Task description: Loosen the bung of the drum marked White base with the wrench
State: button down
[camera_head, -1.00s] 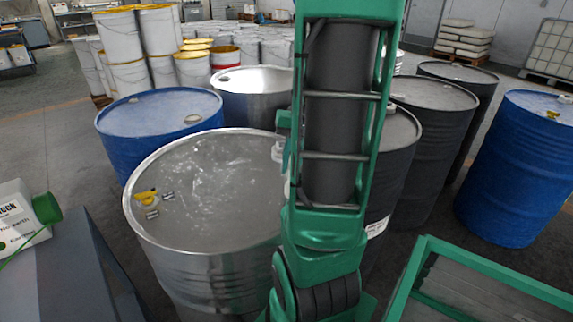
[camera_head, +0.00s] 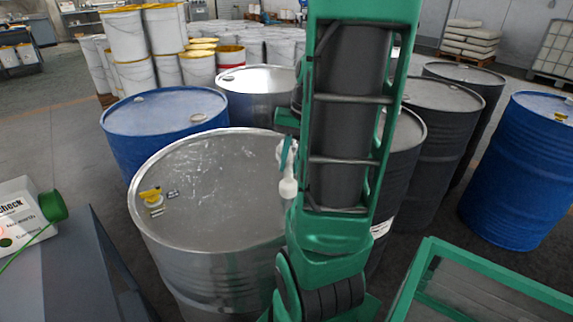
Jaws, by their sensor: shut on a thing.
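An open-floor group of drums stands before me. The nearest is a bare steel drum (camera_head: 215,265) with a yellow bung fitting (camera_head: 151,195) near the left of its lid and small dark tags beside it. No marking reading White base is legible on any drum. A dark drum (camera_head: 405,150), partly behind my arm, carries a white label (camera_head: 381,228) too small to read. My green arm stands upright over the right edge of the steel drum. My gripper is hidden, and I cannot make out the wrench.
A small white and teal object (camera_head: 288,172) shows left of my arm; I cannot tell what supports it. Blue drums stand behind left (camera_head: 165,112) and at right (camera_head: 520,175). A grey bench (camera_head: 75,270) and a green frame (camera_head: 500,275) flank the foreground.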

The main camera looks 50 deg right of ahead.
jog(key=shift+r, duration=2.25)
jog(key=shift+r, duration=2.45)
